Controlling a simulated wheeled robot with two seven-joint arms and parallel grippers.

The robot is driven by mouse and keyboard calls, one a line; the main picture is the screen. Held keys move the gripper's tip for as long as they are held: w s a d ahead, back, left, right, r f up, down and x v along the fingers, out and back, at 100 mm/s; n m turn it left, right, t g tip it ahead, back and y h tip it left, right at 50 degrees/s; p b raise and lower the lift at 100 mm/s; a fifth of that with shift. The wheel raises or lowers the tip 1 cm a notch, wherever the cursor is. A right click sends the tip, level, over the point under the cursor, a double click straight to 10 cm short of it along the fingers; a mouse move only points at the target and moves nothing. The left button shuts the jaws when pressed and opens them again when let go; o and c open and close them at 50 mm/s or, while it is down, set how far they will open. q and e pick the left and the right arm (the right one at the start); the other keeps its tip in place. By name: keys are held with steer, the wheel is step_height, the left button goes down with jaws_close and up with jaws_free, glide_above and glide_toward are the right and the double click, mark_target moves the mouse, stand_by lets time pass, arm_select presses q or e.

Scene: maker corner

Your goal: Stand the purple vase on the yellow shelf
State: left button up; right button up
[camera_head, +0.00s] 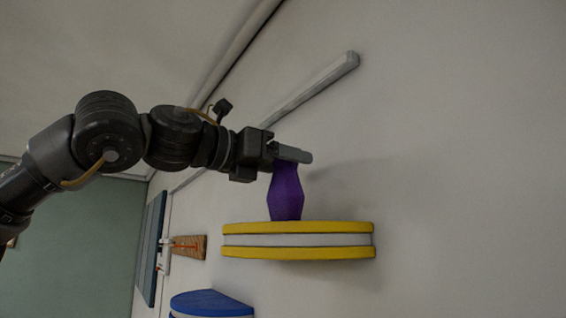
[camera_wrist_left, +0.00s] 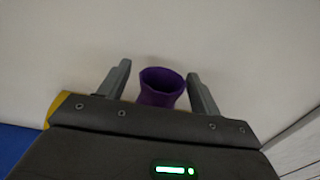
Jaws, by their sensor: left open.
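The purple vase (camera_head: 286,194) stands upright on the yellow shelf (camera_head: 298,228), its base at the shelf's top face. The shelf has yellow upper and lower layers with a pale band between them. My left gripper (camera_head: 295,154) is at the top of the vase, coming in from the left. In the left wrist view the vase's open rim (camera_wrist_left: 162,82) lies between the two fingers of my left gripper (camera_wrist_left: 161,82), with gaps on both sides. The fingers are apart. The vase's top is partly hidden by the gripper in the head view. My right gripper is not in view.
A blue shelf (camera_head: 210,303) is below and left of the yellow one. A wooden board with orange marks (camera_head: 188,247) and a blue-grey panel (camera_head: 152,247) are on the wall farther left. A pale bar (camera_head: 312,88) is above the gripper. The wall right of the shelf is clear.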

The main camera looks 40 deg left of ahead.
arm_select(q)
steer(key=shift+s+b, duration=0.3)
steer(key=b+v, duration=0.3)
steer(key=v, duration=0.8)
steer(key=shift+s+b, duration=0.2)
steer(key=shift+b, duration=0.15)
steer(key=shift+a+r, duration=0.1)
steer(key=shift+a, duration=0.05)
